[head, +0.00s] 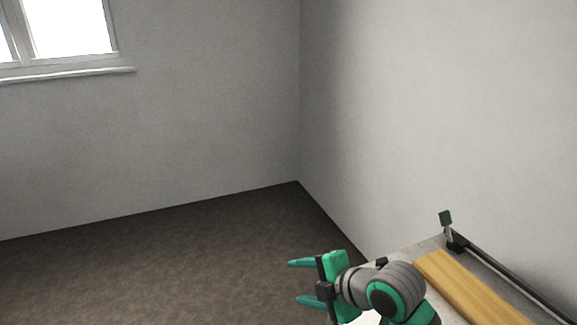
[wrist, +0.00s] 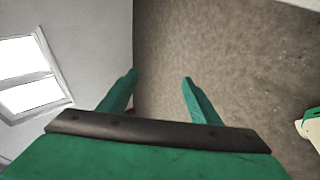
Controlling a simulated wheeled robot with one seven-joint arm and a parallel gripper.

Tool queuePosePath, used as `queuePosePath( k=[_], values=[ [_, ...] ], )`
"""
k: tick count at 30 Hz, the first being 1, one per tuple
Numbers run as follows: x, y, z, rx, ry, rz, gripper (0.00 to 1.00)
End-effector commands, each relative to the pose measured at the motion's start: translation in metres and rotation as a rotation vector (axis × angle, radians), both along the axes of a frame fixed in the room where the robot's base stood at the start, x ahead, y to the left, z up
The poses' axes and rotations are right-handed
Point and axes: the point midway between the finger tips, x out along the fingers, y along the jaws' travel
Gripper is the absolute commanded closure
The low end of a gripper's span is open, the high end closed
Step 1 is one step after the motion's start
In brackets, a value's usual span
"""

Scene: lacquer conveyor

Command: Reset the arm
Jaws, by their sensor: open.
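My gripper (head: 297,281) is at the lower middle of the head view, its two green fingers spread apart and pointing left. It is open with nothing between the fingers.
A wooden board (head: 470,289) lies along the conveyor, with a dark rail (head: 510,278) on its far side and a small green-headed post (head: 446,218) at its end corner. Walls meet in the corner behind. A window (head: 68,27) is upper left. The brown floor (head: 170,265) is clear.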

Motion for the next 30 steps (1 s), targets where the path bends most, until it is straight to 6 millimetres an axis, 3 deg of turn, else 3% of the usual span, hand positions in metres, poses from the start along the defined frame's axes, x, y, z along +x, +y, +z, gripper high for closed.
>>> queuePosePath(
  k=[1, 6, 16, 23, 30],
  values=[
    [0.006, 0.018, 0.005, 0.078, -0.023, -0.016, 0.43],
    [0.023, 0.057, 0.026, 0.321, -0.083, -0.094, 0.43],
    [0.036, 0.097, 0.046, 0.781, -0.114, -0.275, 0.43],
    [0.032, 0.104, 0.032, 1.064, -0.085, -0.427, 0.43],
    [0.014, 0.103, -0.006, 1.304, -0.034, -0.606, 0.43]
  ],
)
